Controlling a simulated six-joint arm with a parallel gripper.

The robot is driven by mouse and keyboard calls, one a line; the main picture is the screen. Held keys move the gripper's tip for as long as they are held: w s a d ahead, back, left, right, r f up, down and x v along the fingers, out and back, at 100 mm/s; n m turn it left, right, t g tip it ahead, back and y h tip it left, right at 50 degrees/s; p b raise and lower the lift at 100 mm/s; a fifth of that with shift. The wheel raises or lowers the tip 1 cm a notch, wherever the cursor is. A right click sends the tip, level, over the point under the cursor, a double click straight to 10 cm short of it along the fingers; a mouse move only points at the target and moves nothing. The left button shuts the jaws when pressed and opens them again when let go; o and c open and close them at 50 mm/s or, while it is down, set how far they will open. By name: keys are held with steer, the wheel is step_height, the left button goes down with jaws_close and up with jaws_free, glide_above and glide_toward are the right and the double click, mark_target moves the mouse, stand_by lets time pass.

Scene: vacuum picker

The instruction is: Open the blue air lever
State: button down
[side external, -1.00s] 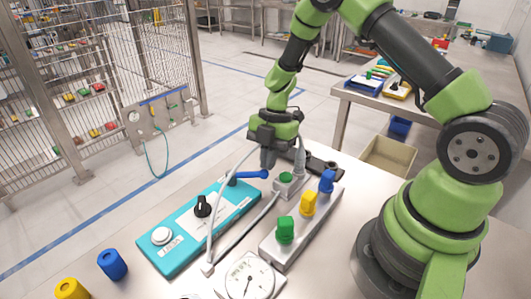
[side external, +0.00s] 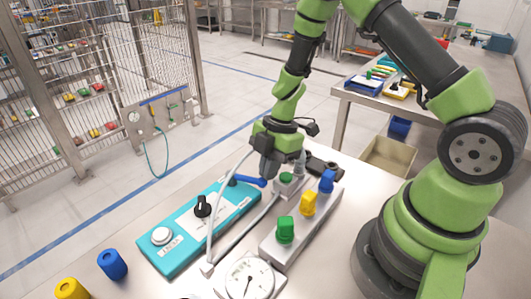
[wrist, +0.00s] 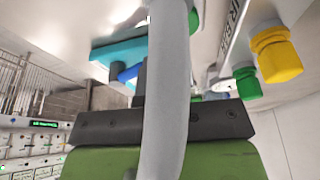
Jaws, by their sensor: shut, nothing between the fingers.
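The blue air lever (side external: 249,180) sits on the far right end of the teal panel (side external: 176,251), its handle pointing right and slightly toward the camera. My gripper (side external: 267,178) is shut and empty, with its fingertips low at the lever's free end. I cannot tell whether they touch it. In the wrist view the blue lever (wrist: 128,73) shows beside the teal panel (wrist: 125,48), partly hidden. A grey hose crosses the middle of that view and hides the fingertips.
A black knob (side external: 203,206) and a white button (side external: 161,236) are on the panel. A grey manifold (side external: 272,246) with green, yellow and blue knobs stands to the right. A gauge (side external: 248,279) and the hose (side external: 214,215) are close by. Two loose caps lie at the front left.

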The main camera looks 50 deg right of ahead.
steer(key=shift+s+a, duration=0.4)
steer(key=shift+a, duration=0.4)
stand_by(0.8)
steer(key=shift+d, duration=0.1)
steer(key=shift+d, duration=0.3)
steer(key=d, duration=0.3)
steer(key=shift+s+r, duration=0.1)
steer(key=shift+r, duration=0.25)
steer(key=v, duration=1)
steer(key=w+d+f+m+t+y, duration=0.1)
steer(key=d+f+m+t+y, duration=0.2)
steer(key=m, duration=0.9)
steer(key=shift+g, duration=0.5)
steer(key=x, duration=0.9)
steer(key=shift+w+a+f, duration=0.1)
steer(key=shift+w, duration=0.05)
steer(key=shift+s+a+f, duration=0.1)
steer(key=shift+s+a, duration=0.1)
steer(key=shift+a, duration=0.35)
steer(key=shift+s+a, duration=0.2)
steer(key=shift+a, duration=0.4)
steer(key=shift+s+a+f, duration=0.1)
steer(key=shift+s+a, duration=0.1)
steer(key=shift+a, duration=0.3)
